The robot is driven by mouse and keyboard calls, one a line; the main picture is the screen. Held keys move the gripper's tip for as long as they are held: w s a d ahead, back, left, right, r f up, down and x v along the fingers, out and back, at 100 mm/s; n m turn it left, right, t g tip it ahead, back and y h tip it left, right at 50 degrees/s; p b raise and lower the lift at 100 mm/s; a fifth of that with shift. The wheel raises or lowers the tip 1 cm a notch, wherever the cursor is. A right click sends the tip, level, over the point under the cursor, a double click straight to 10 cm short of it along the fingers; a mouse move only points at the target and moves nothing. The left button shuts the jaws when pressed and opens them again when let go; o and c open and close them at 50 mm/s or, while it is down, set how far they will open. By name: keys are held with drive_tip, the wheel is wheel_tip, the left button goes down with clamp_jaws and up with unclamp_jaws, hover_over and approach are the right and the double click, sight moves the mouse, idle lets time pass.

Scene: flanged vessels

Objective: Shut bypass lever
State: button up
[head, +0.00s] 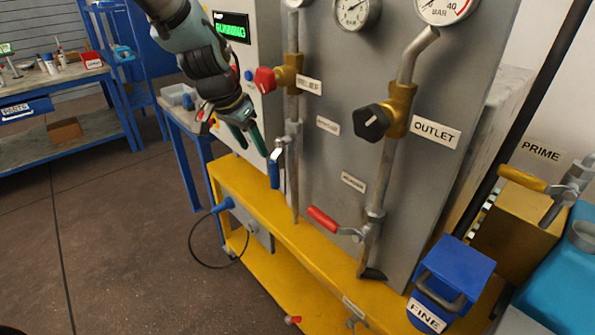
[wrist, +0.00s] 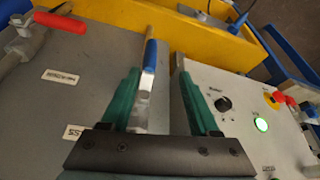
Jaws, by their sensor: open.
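A lever with a blue grip (head: 274,175) hangs from a valve on the pipe at the left of the grey panel, its grip pointing down. My gripper (head: 254,149) is open, with green fingers, just up and left of the blue grip in the head view. In the wrist view the blue grip (wrist: 150,56) and its metal arm lie between my open fingers (wrist: 157,75), nearer the left one. I see no clear contact. A second lever with a red grip (head: 323,219) sticks out sideways from the lower right pipe. The small labels near both levers are too blurred to read.
A red knob (head: 264,80) and a black knob (head: 369,123) stand out from the panel. A control box (wrist: 235,100) with buttons stands close to my right finger in the wrist view. A yellow frame (head: 262,216) runs below. A blue FINE box (head: 452,276) stands at lower right.

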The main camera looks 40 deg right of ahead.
sight(271, 164)
drive_tip(key=shift+m, duration=0.3)
drive_tip(key=p+x, duration=0.1)
drive_tip(key=x, duration=0.2)
drive_tip(key=s+d+p+x, duration=0.1)
drive_tip(key=x, duration=0.3)
drive_tip(key=p+x, duration=0.1)
drive_tip(key=x, duration=0.3)
drive_tip(key=shift+s+d+r, duration=0.15)
drive_tip(key=shift+s+d, duration=0.05)
drive_tip(key=shift+s, duration=0.1)
clamp_jaws()
idle(0.8)
